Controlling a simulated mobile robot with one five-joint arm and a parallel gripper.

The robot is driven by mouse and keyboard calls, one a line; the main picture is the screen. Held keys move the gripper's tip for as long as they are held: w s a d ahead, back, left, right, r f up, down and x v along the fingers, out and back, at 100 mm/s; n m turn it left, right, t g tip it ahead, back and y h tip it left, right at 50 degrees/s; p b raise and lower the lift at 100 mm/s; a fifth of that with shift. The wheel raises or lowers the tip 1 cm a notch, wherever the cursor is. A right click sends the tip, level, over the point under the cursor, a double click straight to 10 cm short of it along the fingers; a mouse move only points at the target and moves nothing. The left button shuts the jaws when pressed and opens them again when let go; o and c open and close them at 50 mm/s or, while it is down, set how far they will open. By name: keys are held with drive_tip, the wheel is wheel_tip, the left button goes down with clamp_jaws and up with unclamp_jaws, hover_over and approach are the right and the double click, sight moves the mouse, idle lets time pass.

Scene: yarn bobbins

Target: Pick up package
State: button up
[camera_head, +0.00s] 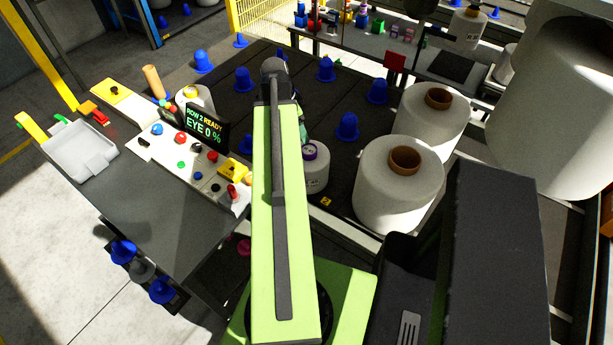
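No single thing is marked as the package. Large white yarn packages on brown tubes stand upright on the dark deck to the right: a near one (398,190) and one behind it (432,112). A smaller white package (315,172) with a purple tube stands just right of my green arm, partly hidden by it. Another small one (196,99) with a tan tube stands at the left, behind the display. My arm runs up the middle to a dark joint. My gripper cannot be made out; the arm hides what lies beyond it.
Blue pegs (326,70) stand on the dark deck. A control table (170,215) with a display (207,127), buttons and a white tray (80,152) is at the left. A bench (400,52) with small coloured items is at the back. A very large white roll (555,100) fills the upper right.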

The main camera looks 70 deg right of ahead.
drive_tip(key=b, duration=0.5)
hover_over(307, 148)
drive_tip(key=w+a, duration=0.1)
drive_tip(key=a, duration=0.1)
drive_tip(key=x, duration=0.4)
drive_tip(key=w+x, duration=0.1)
drive_tip(key=x, duration=0.1)
drive_tip(key=shift+w+a+f, duration=0.15)
drive_tip(key=shift+a+f, duration=0.05)
drive_tip(key=shift+a, duration=0.1)
drive_tip(key=shift+d+f, duration=0.1)
drive_tip(key=shift+f, duration=0.1)
drive_tip(key=b+x, duration=0.5)
drive_tip(key=shift+f, duration=0.2)
drive_tip(key=shift+r, duration=0.2)
clamp_jaws()
